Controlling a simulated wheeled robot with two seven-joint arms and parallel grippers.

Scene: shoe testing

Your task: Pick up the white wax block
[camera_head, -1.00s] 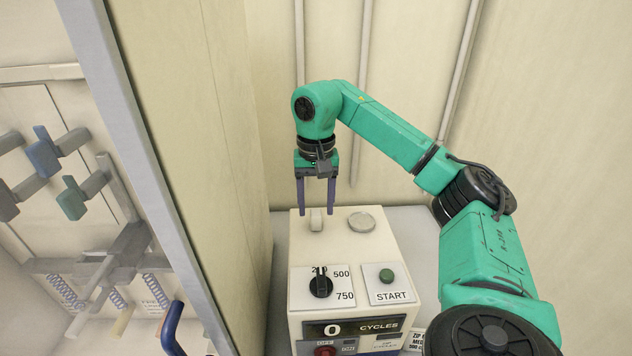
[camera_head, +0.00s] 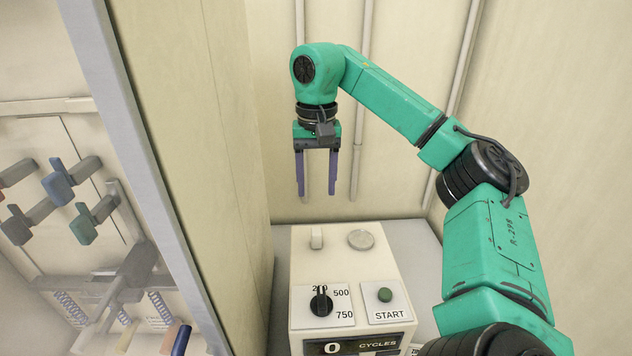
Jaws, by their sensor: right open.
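A small white block (camera_head: 316,238), which looks like the wax block, stands upright on top of the cream machine (camera_head: 340,262), near its back left. My right gripper (camera_head: 316,192) is open and empty, pointing down. Its two purple fingers are above and behind the block in the picture, apart from it. My left gripper is not in view.
A round grey disc (camera_head: 361,240) lies right of the block. The machine's front has a black dial (camera_head: 321,302), a green START button (camera_head: 385,295) and a cycle counter (camera_head: 360,346). A beige wall panel (camera_head: 195,130) rises on the left, close to the machine.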

